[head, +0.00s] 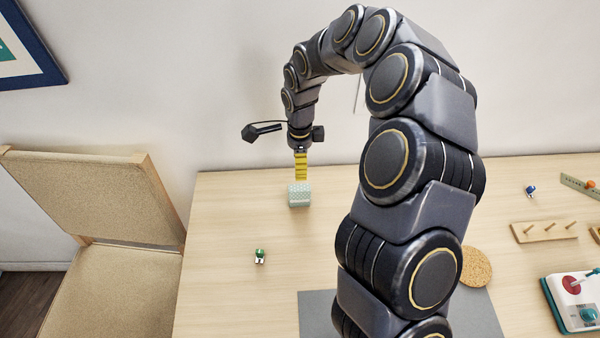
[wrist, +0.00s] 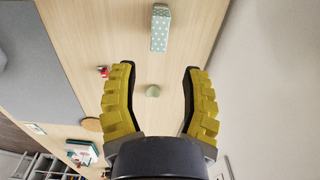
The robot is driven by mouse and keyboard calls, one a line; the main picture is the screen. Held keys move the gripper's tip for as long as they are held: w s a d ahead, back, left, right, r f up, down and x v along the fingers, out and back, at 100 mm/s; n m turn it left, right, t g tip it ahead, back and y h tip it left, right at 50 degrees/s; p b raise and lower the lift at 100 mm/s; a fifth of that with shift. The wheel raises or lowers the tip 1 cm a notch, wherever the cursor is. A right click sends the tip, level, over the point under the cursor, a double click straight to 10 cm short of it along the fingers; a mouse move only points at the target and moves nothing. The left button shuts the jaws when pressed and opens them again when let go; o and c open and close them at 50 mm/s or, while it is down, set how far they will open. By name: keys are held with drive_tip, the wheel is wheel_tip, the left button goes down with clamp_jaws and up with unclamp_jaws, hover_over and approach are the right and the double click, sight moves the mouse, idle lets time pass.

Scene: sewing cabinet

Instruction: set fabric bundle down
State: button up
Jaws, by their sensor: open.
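The fabric bundle (head: 299,195) is a pale teal block with white dots. It lies on the wooden table (head: 235,215) in the head view, just below my gripper (head: 301,179) with its yellow fingers. In the wrist view the bundle (wrist: 160,28) lies beyond the fingertips, near the top edge. The bundle looks apart from both fingers.
A small green-and-white item (head: 259,256) stands on the table at front left. A grey mat (head: 318,310), a cork disc (head: 477,267), a pegged wooden rack (head: 544,231) and a blue item (head: 530,190) lie toward the right. A chair (head: 100,285) stands left.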

drive_tip(key=shift+r, duration=0.45)
drive_tip(key=s+d+r+n, duration=0.2)
drive_tip(key=s+r+n, duration=0.6)
drive_tip(key=s+r, duration=0.3)
drive_tip(key=s+d+r+n+g, duration=0.1)
drive_tip(key=s+n, duration=0.4)
drive_tip(key=s, duration=0.5)
drive_tip(key=s+d+r+n, duration=0.3)
drive_tip(key=s+d+n, duration=0.1)
drive_tip(key=s, duration=0.6)
drive_tip(key=shift+n+g, duration=0.4)
drive_tip(key=shift+n, duration=0.1)
